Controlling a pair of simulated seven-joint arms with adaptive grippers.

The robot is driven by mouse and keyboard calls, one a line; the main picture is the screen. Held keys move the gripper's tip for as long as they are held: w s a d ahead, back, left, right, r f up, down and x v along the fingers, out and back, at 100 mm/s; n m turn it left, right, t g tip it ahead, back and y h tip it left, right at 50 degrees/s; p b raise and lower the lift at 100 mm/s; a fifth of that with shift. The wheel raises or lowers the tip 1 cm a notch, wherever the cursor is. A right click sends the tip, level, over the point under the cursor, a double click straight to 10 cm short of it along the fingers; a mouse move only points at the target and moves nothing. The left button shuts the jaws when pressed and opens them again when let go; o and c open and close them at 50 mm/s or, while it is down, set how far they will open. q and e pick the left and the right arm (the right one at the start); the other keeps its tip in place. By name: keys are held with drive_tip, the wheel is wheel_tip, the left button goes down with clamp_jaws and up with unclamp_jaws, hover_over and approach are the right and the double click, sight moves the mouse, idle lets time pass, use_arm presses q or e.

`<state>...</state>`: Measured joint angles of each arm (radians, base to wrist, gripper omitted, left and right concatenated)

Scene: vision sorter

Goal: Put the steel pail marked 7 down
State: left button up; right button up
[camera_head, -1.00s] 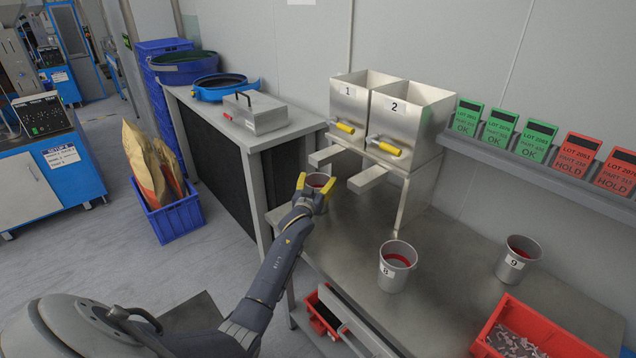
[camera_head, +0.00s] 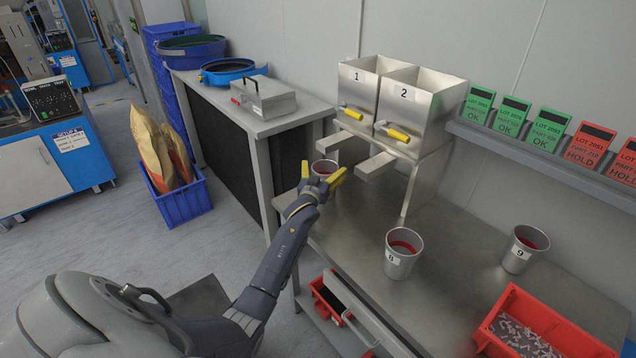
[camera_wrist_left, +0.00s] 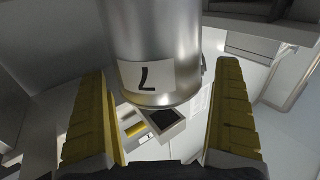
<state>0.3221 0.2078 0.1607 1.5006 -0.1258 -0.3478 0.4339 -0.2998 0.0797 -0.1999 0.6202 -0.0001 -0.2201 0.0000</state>
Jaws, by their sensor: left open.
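The steel pail marked 7 (camera_head: 324,169) stands on the steel bench under the hopper marked 1, with red inside. In the left wrist view the pail (camera_wrist_left: 158,45) shows its label upside down, between the two yellow fingers. My left gripper (camera_head: 321,173) is open around the near side of the pail; gaps show between the fingers and the pail in the left wrist view (camera_wrist_left: 160,120). My right gripper is not in view.
Pails marked 8 (camera_head: 403,262) and 9 (camera_head: 519,258) stand to the right on the bench (camera_head: 450,275). Hoppers 1 (camera_head: 358,92) and 2 (camera_head: 407,110) rise behind, with chutes jutting forward. A red bin (camera_head: 488,345) sits at the front right.

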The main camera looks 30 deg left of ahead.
use_arm(q)
drive_tip(key=v, duration=1)
drive_tip(key=shift+s+d, duration=0.15)
drive_tip(key=shift+s, duration=0.2)
drive_tip(key=shift+r, duration=0.1)
